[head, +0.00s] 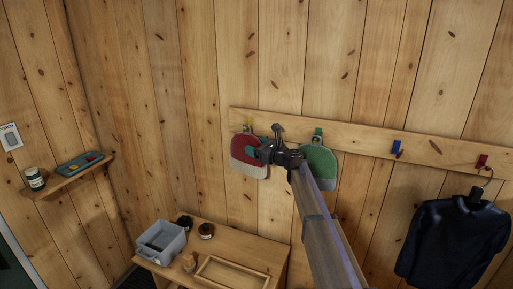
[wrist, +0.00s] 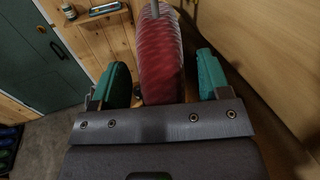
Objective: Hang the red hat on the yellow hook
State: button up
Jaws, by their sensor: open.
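The red hat (head: 249,152) with a pale brim hangs below the yellow hook (head: 249,127) on the wall board in the head view. In the wrist view the red hat (wrist: 160,60) stands between the two teal fingers. My gripper (wrist: 158,85) is open, with a visible gap on each side of the hat. In the head view my gripper (head: 267,149) overlaps the hat's right side and hides part of it. The join between hat and hook is too small to make out clearly.
A green hat (head: 318,165) hangs on the green hook (head: 318,133), close right of my gripper. A blue hook (head: 397,147) is empty. A dark shirt (head: 452,240) hangs under the red hook (head: 482,161). A bench below holds a grey bin (head: 160,242) and a wooden frame.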

notch_tip(320, 180, up, 10)
jog(key=p, duration=1)
jog(key=shift+r, duration=0.2)
jog(key=shift+f, duration=0.2)
jog(key=shift+s+a+f+n+g, duration=0.1)
jog(key=shift+n+g, duration=0.05)
jog(key=shift+n, duration=0.3)
jog(key=shift+s+a+n+g, duration=0.1)
jog(key=shift+n+g, duration=0.05)
jog(key=shift+n, duration=0.3)
jog(key=s+d+f+n+g+h+b, duration=0.25)
jog(key=s+f+n+g, duration=0.35)
jog(key=s+f+n, duration=0.75)
jog(key=s+d+f+n+g+h+b, duration=0.1)
jog(key=s+d+f+n+h+b, duration=0.2)
jog(key=s+d+f, duration=0.4)
jog(key=s+d+f+n+g+h+b, duration=0.1)
jog(key=s+d+f+n+h+b, duration=0.2)
jog(key=s, duration=1.2)
jog(key=s+d+f+n+g+h+b, duration=0.2)
jog(key=s+d+f+h+b, duration=0.4)
jog(key=s+d+f+b, duration=0.4)
notch_tip(320, 180, down, 3)
jog(key=shift+s+d+r+n+b, duration=0.15)
jog(key=shift+s+d+n+b, duration=0.25)
jog(key=shift+s+n, duration=0.2)
